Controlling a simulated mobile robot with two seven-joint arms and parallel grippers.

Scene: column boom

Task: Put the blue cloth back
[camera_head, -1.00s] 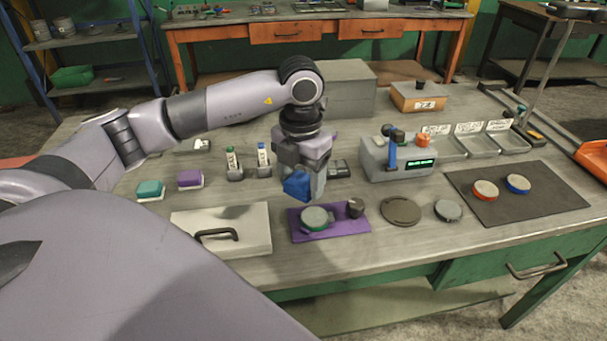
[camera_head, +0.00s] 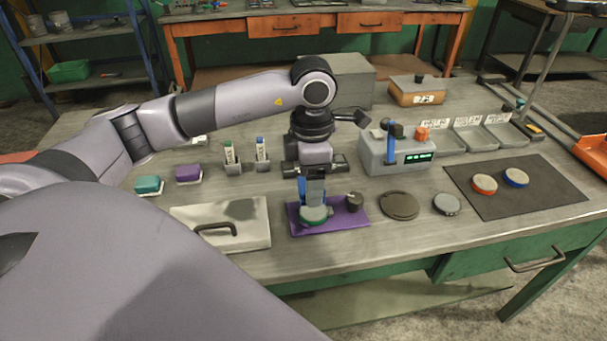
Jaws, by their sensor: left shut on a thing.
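My left gripper (camera_head: 312,203) comes down over the purple mat (camera_head: 340,220) and is shut on the blue cloth (camera_head: 302,187). Only a narrow blue strip of the cloth shows beside the grey finger; the rest is hidden. The fingertips are right at a round green-rimmed piece (camera_head: 313,216) on the mat, and I cannot tell if the cloth touches it. My right gripper is not in view.
A dark knob (camera_head: 355,201) stands on the mat. A grey device (camera_head: 397,157) with a green display stands behind. Trays (camera_head: 468,138) sit back right.

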